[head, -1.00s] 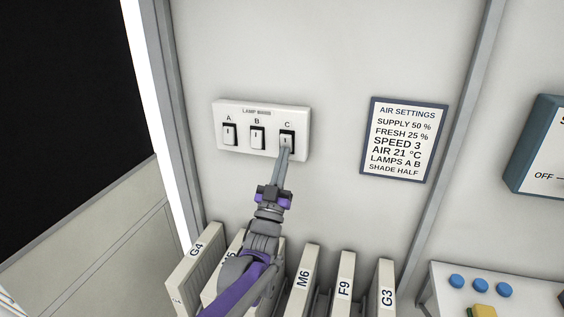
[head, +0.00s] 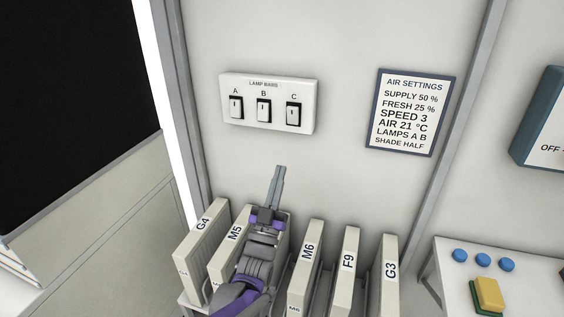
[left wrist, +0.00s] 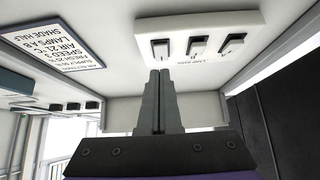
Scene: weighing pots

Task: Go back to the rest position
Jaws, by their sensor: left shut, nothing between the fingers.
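My left gripper (head: 277,179) is shut and empty. In the head view it points up, below the lamp switch panel and apart from it. It also shows in the left wrist view (left wrist: 160,75), with its fingers together. The white lamp switch panel (head: 268,87) is on the wall and carries rocker switches A (head: 236,106), B (head: 263,110) and C (head: 293,113). The panel also shows at the top of the left wrist view (left wrist: 200,27). My right gripper is not in view.
An air settings sign (head: 411,112) hangs right of the panel. A white table (head: 450,262) with blue knobs and a yellow block (head: 488,293) is at lower right.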

